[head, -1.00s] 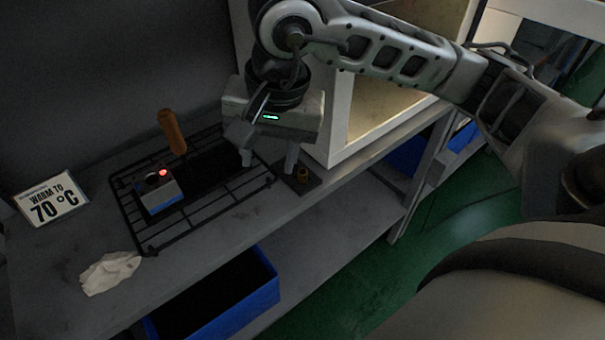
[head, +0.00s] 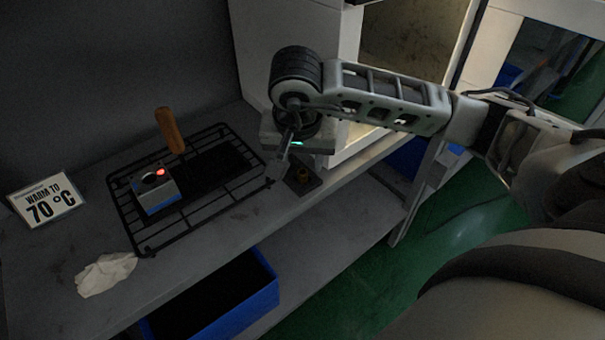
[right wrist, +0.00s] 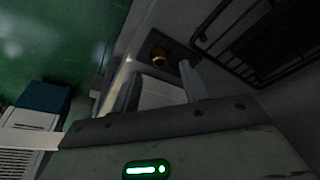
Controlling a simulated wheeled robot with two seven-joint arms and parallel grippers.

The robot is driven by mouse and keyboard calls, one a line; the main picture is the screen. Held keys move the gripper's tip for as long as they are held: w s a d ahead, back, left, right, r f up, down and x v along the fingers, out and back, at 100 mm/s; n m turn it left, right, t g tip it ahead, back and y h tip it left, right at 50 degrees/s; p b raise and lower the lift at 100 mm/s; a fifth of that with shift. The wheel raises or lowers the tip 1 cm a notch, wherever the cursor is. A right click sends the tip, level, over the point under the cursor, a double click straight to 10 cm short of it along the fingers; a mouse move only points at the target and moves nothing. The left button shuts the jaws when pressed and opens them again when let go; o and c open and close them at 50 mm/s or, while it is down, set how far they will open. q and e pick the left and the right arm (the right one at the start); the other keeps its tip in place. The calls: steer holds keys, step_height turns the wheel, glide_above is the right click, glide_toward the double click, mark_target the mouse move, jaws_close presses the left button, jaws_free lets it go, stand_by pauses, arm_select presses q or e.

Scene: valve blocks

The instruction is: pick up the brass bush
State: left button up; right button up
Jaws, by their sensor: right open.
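The brass bush (head: 304,175) is a small yellow ring-like piece on a dark square plate (head: 311,187) near the bench's front edge, in front of the white cabinet. It also shows in the right wrist view (right wrist: 158,62), beyond the fingertips and roughly between them. My right gripper (head: 283,172) is just left of the bush in the head view and does not touch it as far as I can see. In the right wrist view its two fingers (right wrist: 160,80) are spread apart with nothing held between them. My left gripper is out of view.
A white cabinet (head: 345,152) stands close behind the bush. A blue bin (head: 263,276) sits below.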

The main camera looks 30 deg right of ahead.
mark_target(303, 172)
steer(key=x, duration=0.4)
steer(key=shift+w+d+f+p, duration=0.15)
steer(key=shift+f+p, duration=0.05)
steer(key=shift+p, duration=0.1)
steer(key=shift+c, duration=0.2)
jaws_close()
steer(key=shift+r, duration=0.1)
